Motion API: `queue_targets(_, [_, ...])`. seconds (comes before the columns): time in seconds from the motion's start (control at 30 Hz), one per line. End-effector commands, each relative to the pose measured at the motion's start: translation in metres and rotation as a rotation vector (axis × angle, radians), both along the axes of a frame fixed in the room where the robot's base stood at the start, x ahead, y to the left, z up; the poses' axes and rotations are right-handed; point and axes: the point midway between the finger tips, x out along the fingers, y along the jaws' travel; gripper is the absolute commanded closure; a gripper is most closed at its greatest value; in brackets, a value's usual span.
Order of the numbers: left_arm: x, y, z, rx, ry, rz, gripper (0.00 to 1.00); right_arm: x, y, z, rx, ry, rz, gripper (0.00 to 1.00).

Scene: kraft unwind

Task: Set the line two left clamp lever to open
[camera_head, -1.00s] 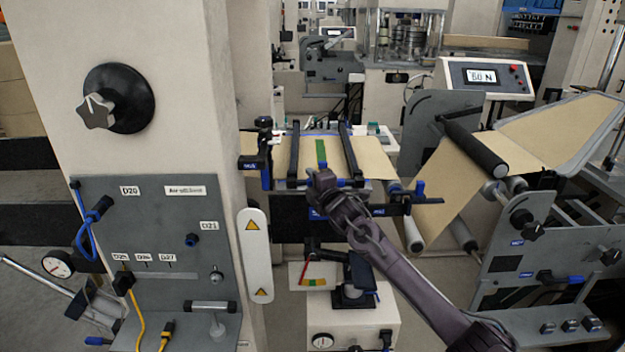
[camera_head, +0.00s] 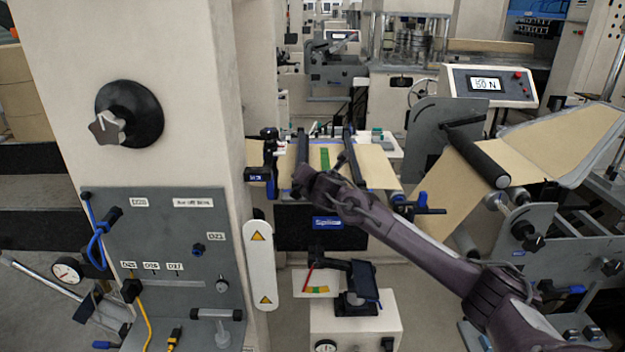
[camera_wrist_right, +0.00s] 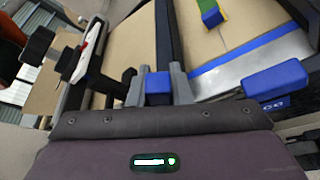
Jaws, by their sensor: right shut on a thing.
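The splice table (camera_head: 285,183) holds brown kraft web (camera_head: 372,160) under two dark clamp bars, the left bar (camera_head: 303,148) and the right bar (camera_head: 350,146). My right gripper (camera_head: 302,176) is at the near end of the left bar. In the right wrist view, its two grey fingers (camera_wrist_right: 163,88) are shut on a blue lever end (camera_wrist_right: 158,88), in line with the dark left bar (camera_wrist_right: 165,38). The gripper and forearm hide this end in the head view. A green strip (camera_head: 325,158) lies between the bars. My left gripper is not in view.
A black and blue fitting (camera_head: 268,165) stands left of the table, near the pillar. Blue-handled parts (camera_head: 422,204) project at its right. A tension display (camera_head: 487,85) stands behind at the right. A blue block (camera_wrist_right: 275,80) lies right of my fingers.

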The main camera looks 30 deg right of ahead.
Motion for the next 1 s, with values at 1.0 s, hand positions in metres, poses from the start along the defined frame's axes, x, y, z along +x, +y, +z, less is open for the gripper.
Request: queue_targets(1.0, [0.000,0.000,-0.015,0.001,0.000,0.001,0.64,0.013,0.022,0.008,-0.424,0.264,0.003,1.00])
